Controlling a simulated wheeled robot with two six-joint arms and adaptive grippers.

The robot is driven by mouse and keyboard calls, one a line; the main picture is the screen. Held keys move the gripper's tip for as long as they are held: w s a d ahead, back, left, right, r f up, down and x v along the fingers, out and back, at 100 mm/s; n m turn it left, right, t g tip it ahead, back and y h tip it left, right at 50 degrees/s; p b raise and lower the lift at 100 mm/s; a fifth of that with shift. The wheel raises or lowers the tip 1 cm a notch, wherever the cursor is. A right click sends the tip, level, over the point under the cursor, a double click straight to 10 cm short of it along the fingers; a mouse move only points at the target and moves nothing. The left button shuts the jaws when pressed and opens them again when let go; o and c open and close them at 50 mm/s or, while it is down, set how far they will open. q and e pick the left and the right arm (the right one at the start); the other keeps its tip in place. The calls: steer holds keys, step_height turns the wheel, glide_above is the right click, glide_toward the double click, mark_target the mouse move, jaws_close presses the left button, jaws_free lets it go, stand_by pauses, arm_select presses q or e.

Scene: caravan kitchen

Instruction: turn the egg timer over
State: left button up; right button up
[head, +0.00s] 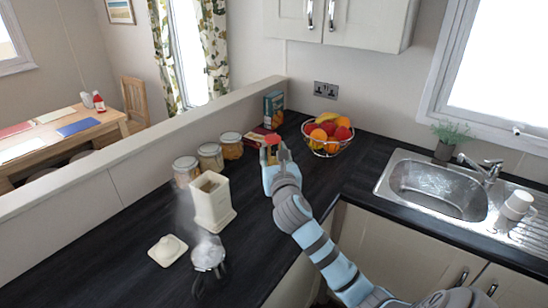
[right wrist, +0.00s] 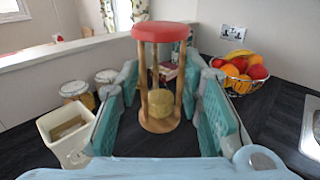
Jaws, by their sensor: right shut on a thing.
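The egg timer (right wrist: 164,33) has a red round cap, wooden posts and a pale wooden disc at the other end. In the right wrist view it stands upright between my fingers, red cap up. My right gripper (right wrist: 162,105) is shut on it, with a teal pad at each side. In the head view the red cap (head: 271,140) shows just beyond my right gripper (head: 269,158), over the far part of the dark counter. Whether the wooden disc touches the counter I cannot tell. My left gripper is not in view.
A cream canister (head: 212,205), open on top, stands left of my right arm. Jars (head: 231,146) stand behind it. A lid (head: 168,250) and a steaming vessel (head: 208,256) are nearer. A fruit bowl (head: 329,135) is right of the gripper; the sink (head: 437,190) is further right.

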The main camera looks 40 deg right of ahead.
steer(key=m, duration=0.3)
steer(key=shift+d+r+m, duration=0.1)
steer(key=shift+r+m, duration=0.05)
steer(key=shift+m, duration=0.25)
steer(key=m, duration=0.5)
steer(key=shift+s+r, duration=0.1)
steer(key=shift+r, duration=0.1)
steer(key=shift+m, duration=1.2)
steer(key=shift+d+m+b, duration=0.1)
steer(key=shift+m+b, duration=0.2)
steer(key=shift+m, duration=0.8)
steer(key=m+b, duration=0.4)
steer(key=b, duration=0.1)
steer(key=shift+b, duration=0.3)
steer(key=m, duration=0.4)
steer(key=shift+r, duration=0.25)
steer(key=m, duration=0.5)
steer(key=shift+r+m, duration=0.1)
steer(key=shift+m, duration=0.3)
steer(key=m+b, duration=0.1)
steer(key=m, duration=0.4)
steer(key=shift+r, duration=0.15)
steer(key=m, duration=0.4)
steer(key=shift+a+r+b, duration=0.2)
steer(key=shift+b, duration=0.2)
